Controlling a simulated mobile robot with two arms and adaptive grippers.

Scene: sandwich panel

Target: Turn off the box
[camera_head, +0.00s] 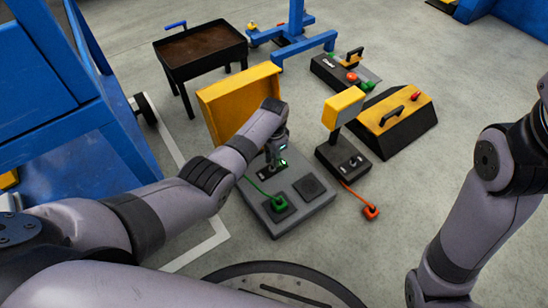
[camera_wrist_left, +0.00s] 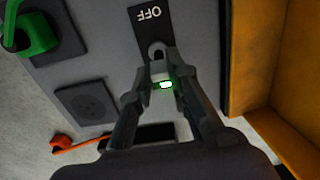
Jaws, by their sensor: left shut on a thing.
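The grey box (camera_head: 300,209) stands on the floor with its yellow lid (camera_head: 226,103) raised open; the lid also fills the right of the left wrist view (camera_wrist_left: 270,110). A small switch (camera_wrist_left: 163,69) with a lit green light sits on the panel below a black label reading OFF (camera_wrist_left: 152,14) in the left wrist view. My left gripper (camera_head: 277,161) reaches over the panel, its two fingers (camera_wrist_left: 164,86) closed on the switch. A green plug (camera_head: 280,203) sits in one socket, and the other black socket (camera_head: 309,187) is empty. My right gripper is out of view.
A smaller black box with a yellow raised lid (camera_head: 343,106) and an orange plug (camera_head: 371,211) on a cable is at the right. A yellow-black case (camera_head: 396,120), a dark cart (camera_head: 200,48) and a blue stand (camera_head: 300,40) lie beyond.

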